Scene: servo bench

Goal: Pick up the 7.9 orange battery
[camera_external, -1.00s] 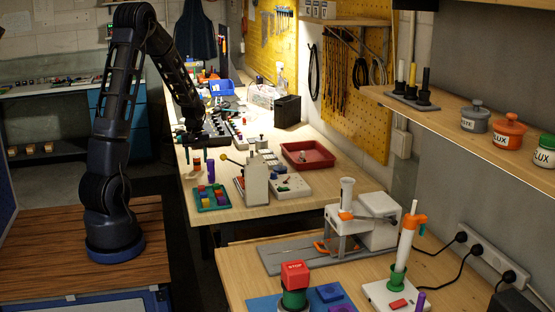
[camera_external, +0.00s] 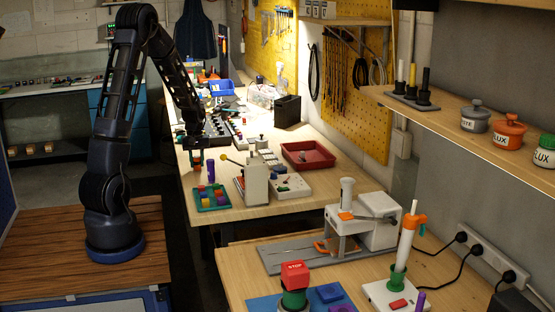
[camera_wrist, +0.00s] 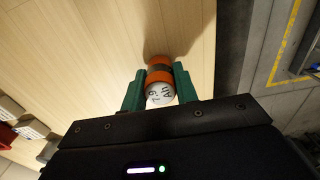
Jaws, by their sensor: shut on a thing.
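The orange battery (camera_wrist: 159,76) is a short cylinder with a dark band and a pale end marked "7.9 Ah". It sits between the two green fingers of my gripper (camera_wrist: 160,90), one on each side. My gripper is shut on it. In the external view my gripper (camera_external: 196,158) is low over the near left edge of the long bench, and the battery is small and mostly hidden there. I cannot tell whether the battery touches the bench.
A purple cylinder (camera_external: 211,171) stands close by on the bench, behind a green tray (camera_external: 200,205) of coloured blocks. A grey-white press (camera_external: 256,185) and a red tray (camera_external: 307,165) are further right. The bench edge and dark floor (camera_wrist: 240,60) lie right in the wrist view.

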